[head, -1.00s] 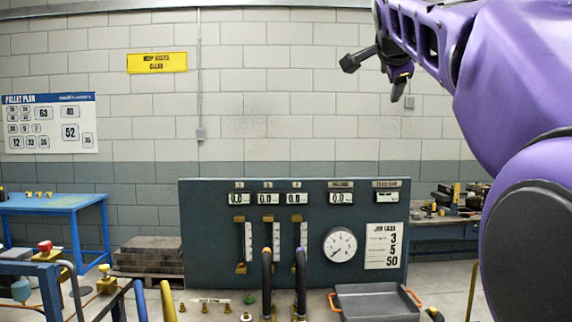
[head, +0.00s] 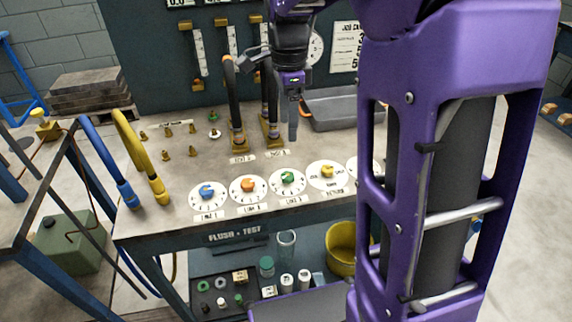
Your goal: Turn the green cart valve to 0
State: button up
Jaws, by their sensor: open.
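A green knob (head: 288,178) sits on a round white numbered dial at the front of the bench marked FLUSH + TEST (head: 180,228). A small label lies in front of it; I cannot read the knob's setting. An orange knob (head: 248,184) and a blue knob (head: 207,191) are on dials to its left, and a yellow knob (head: 327,171) is on one to its right. My gripper (head: 292,128) points down, open and empty, in front of the back panel. In the picture it is above the green knob, apart from it. It is seen nearly edge-on.
Two upright dark hoses (head: 233,105) stand just left of my gripper. A grey tray (head: 335,108) is behind it to the right. Yellow and blue hoses (head: 140,155) curve over the bench's left end.

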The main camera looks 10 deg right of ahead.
aim_at(288, 175)
notch_tip(288, 175, down, 15)
jog(key=b, duration=0.2)
jog(key=shift+b, duration=0.35)
jog(key=shift+c, duration=0.3)
grip_shut()
